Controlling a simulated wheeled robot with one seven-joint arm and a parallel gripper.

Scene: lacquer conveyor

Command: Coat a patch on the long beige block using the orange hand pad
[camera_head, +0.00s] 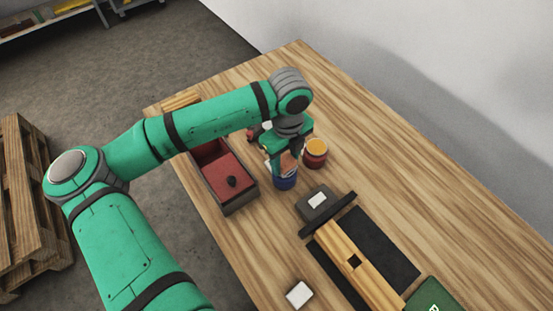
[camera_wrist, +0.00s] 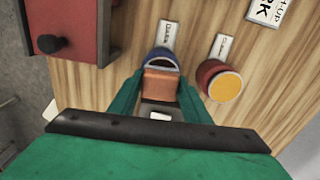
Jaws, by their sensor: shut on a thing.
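My gripper (camera_head: 289,158) is shut on the orange hand pad (camera_wrist: 159,84), which shows between its fingers in the wrist view. The pad is right at the blue pot (camera_head: 286,183), overlapping its opening in the wrist view (camera_wrist: 166,54); I cannot tell whether it dips in or hovers above. A red pot (camera_head: 315,160) with a yellow-orange top stands beside it, also in the wrist view (camera_wrist: 208,74). The long beige block (camera_head: 340,245) lies at the lower right of the head view, with a dark square on its top, apart from my gripper.
A dark mat (camera_head: 388,248) lies under the block, with a dark bar (camera_head: 328,214) and a grey piece (camera_head: 313,206) at its end. A red-topped box (camera_head: 240,200) stands left of the pots. A white piece (camera_head: 299,293) and green panel (camera_head: 432,299) lie nearer. The table's right side is clear.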

